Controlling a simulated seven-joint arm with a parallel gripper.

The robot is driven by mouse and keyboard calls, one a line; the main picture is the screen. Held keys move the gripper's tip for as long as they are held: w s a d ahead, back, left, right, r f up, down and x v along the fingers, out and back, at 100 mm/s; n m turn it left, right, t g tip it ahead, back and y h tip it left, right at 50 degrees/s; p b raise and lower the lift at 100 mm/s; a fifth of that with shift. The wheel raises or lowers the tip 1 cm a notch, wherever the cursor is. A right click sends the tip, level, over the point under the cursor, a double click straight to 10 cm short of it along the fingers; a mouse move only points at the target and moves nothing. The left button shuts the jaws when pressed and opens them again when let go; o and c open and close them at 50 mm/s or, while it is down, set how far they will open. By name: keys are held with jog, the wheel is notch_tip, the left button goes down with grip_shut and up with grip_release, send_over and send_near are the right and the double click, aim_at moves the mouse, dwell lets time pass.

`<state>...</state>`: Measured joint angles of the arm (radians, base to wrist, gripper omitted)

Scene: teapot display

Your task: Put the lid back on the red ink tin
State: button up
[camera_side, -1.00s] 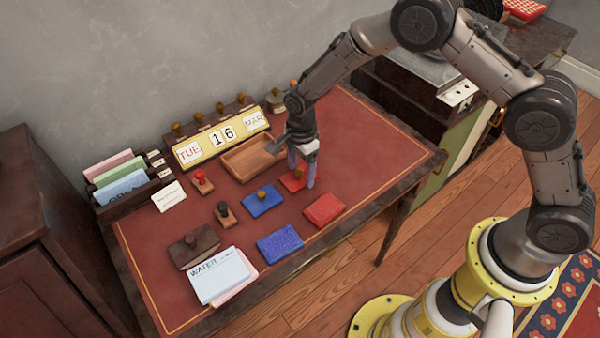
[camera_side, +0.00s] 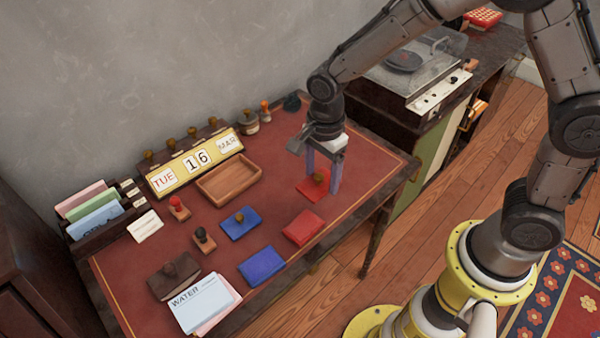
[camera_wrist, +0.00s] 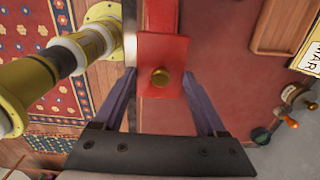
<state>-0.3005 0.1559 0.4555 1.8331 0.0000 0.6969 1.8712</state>
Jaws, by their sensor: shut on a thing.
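The red lid (camera_side: 311,190), a flat square with a brass knob, is between the fingers of my gripper (camera_side: 322,180), which is shut on it. In the wrist view the lid (camera_wrist: 160,50) lies between the purple fingers, with its knob facing the camera. It appears to be held above the desk, but the height is hard to judge. The open red ink tin (camera_side: 302,227) lies on the desk, below and left of the lid in the side view. In the wrist view the tin (camera_wrist: 161,14) shows at the top, partly hidden behind the lid.
A blue lid (camera_side: 247,227) and blue tin (camera_side: 262,265) lie left of the red tin. A wooden tray (camera_side: 247,184), two stamps, a calendar (camera_side: 195,158) and cards (camera_side: 205,303) are around them. The desk's right end is clear.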

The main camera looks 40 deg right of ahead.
aim_at(307, 193)
jog(key=shift+s+d+r, duration=0.15)
jog(key=shift+s+r, duration=0.05)
jog(key=shift+s, duration=0.25)
jog(key=shift+s+d+r, duration=0.15)
jog(key=shift+s+r, duration=0.05)
jog(key=shift+s, duration=0.25)
jog(key=shift+a+f, duration=0.1)
jog(key=shift+a, duration=0.05)
jog(key=shift+n, duration=0.5)
jog(key=a+f, duration=0.1)
jog(key=w+a+f, duration=0.1)
jog(key=a, duration=0.1)
jog(key=a+f, duration=0.1)
jog(key=shift+w+a+f, duration=0.3)
jog(key=shift+a+f, duration=0.05)
jog(key=shift+a, duration=0.05)
jog(key=shift+f, duration=3.15)
jog(key=shift+f, duration=0.15)
jog(key=o, duration=1.3)
